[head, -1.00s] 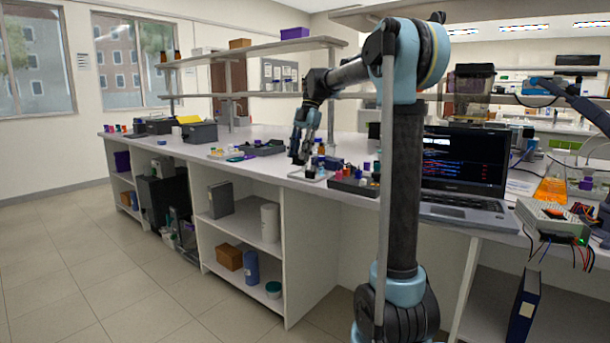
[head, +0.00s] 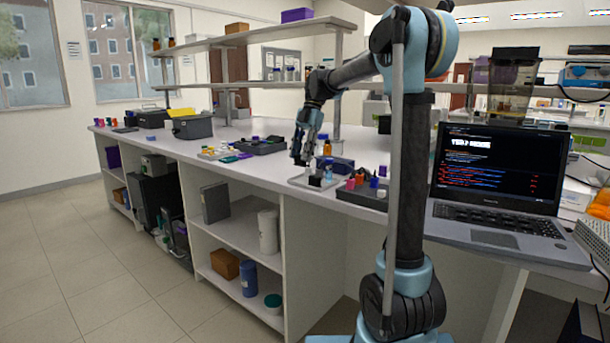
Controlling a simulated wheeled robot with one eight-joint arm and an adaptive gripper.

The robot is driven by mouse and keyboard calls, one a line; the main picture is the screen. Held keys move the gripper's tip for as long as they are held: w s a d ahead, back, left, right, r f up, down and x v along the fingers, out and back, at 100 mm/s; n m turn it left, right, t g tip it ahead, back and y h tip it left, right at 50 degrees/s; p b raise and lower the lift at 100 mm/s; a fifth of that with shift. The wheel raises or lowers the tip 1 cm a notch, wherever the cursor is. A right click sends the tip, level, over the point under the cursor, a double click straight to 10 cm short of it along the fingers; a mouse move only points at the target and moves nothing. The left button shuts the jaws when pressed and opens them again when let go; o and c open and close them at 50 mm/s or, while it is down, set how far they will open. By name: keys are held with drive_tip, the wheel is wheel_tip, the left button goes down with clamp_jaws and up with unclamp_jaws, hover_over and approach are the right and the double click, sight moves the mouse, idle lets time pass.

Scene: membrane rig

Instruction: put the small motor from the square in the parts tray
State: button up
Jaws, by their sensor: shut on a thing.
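My gripper (head: 303,160) is at the back left of the pale square (head: 298,183) on the long bench, fingers pointing down. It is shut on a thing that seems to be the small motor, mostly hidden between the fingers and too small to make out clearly. A small dark piece (head: 314,181) and a pale bluish piece (head: 328,176) stand on the square. A dark tray (head: 262,147) with small parts lies farther back to the left. Another dark tray (head: 350,196) with coloured pieces lies just right of the square. I cannot tell which is the parts tray.
A dark blue box (head: 340,164) and an amber bottle (head: 327,148) stand behind the square. A laptop (head: 490,180) is at the right. A dark bin (head: 192,127) and shelf posts stand farther back. Bare bench lies between the square and the far tray.

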drive_tip(key=shift+d+f, duration=0.2)
drive_tip(key=shift+f, duration=2.95)
drive_tip(key=o, duration=0.8)
drive_tip(key=shift+c, duration=0.2)
drive_tip(key=v, duration=1.2)
